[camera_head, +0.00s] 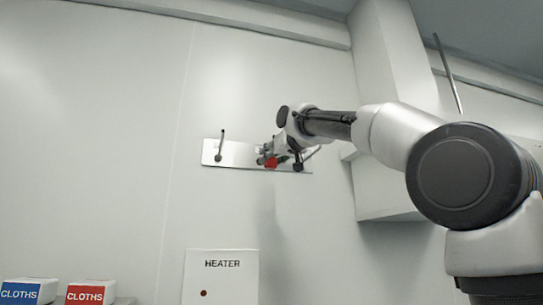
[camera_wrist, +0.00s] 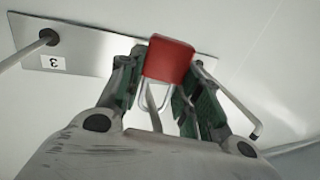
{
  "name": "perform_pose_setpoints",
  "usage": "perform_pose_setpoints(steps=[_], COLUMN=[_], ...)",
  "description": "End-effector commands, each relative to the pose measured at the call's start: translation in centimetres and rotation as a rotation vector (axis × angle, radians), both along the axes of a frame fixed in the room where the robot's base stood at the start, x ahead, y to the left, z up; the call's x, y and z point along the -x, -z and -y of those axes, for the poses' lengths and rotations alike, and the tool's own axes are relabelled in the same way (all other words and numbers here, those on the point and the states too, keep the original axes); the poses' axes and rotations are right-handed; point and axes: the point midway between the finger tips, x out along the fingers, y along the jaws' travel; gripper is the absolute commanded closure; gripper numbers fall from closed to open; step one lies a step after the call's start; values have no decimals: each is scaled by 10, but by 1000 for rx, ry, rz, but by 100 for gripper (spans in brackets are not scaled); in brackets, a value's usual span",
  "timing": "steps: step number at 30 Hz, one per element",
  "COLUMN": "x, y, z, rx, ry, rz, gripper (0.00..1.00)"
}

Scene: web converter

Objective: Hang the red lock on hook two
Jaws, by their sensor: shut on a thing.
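The red lock (camera_wrist: 168,58) is between the two green-padded fingers of my gripper (camera_wrist: 160,88). Its metal shackle points down in the wrist view, and a thin grey rod (camera_wrist: 153,112) shows at the shackle opening; I cannot tell whether it passes through or lies behind. The gripper hides the plate's middle. No label for hook two is visible.
The hook labelled 3 (camera_wrist: 30,50) is at the left in the wrist view. Another bent rod (camera_wrist: 235,105) is close to the right finger. In the head view a hook (camera_head: 219,150) stands at the plate's left end. A heater box (camera_head: 222,280) is below.

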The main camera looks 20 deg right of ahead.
Motion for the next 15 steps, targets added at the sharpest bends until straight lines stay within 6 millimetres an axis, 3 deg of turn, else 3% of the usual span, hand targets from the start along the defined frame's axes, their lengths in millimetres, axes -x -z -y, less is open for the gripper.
perform_pose_setpoints(steps=[9,10,14,15], x=[0,0,0,0], y=[0,-1,0,0], z=[0,0,0,0], rx=[0,0,0,0], ry=[0,0,0,0], rz=[1,1,1,1], gripper=[94,64,41,41])
